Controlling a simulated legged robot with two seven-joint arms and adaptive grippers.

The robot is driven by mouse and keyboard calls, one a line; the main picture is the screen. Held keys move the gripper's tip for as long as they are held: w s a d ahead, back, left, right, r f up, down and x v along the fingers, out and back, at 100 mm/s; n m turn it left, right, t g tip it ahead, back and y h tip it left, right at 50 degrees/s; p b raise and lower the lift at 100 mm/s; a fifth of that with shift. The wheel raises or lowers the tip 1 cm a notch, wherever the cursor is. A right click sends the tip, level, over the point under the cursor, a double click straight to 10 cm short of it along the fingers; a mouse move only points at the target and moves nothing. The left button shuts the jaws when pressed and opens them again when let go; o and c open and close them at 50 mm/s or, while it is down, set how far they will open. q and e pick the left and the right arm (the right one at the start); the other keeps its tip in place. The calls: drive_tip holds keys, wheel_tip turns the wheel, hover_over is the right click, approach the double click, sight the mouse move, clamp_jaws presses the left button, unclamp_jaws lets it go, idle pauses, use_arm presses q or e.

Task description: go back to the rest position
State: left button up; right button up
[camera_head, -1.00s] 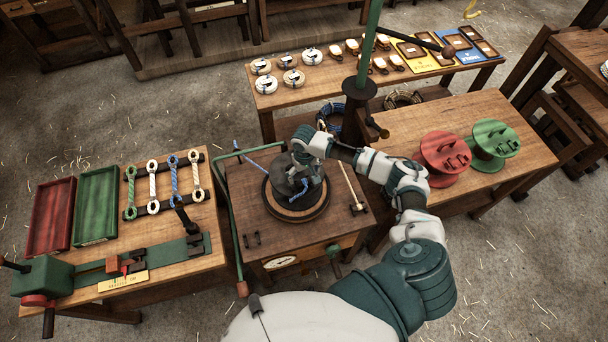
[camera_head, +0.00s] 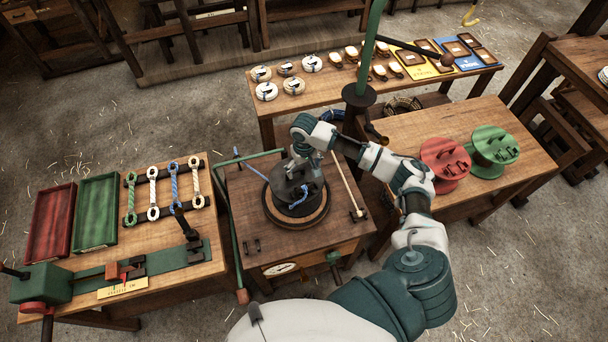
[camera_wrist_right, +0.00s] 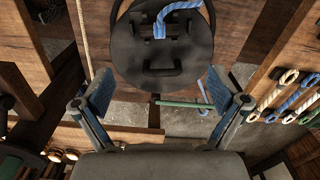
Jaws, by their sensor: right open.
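My right gripper (camera_head: 299,164) is above the dark round drum (camera_head: 291,196) on the small wooden stand, its jaws hidden in part by the wrist. In the wrist view the gripper (camera_wrist_right: 160,92) has its two blue-padded fingers spread wide with nothing between them. The drum also shows there (camera_wrist_right: 160,52), beyond the fingertips and apart from them. A blue rope (camera_head: 252,168) runs from the left of the stand toward the drum, and a piece of it lies over the drum in the wrist view (camera_wrist_right: 178,8). My left gripper is in neither view.
A green post (camera_head: 369,45) with a side arm stands behind the stand. Red (camera_head: 444,162) and green (camera_head: 494,148) spools sit on the right bench. The left bench holds two trays (camera_head: 97,208) and a rack of rope loops (camera_head: 153,190).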

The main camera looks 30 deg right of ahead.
wheel_tip(320, 180, up, 7)
idle(0.7)
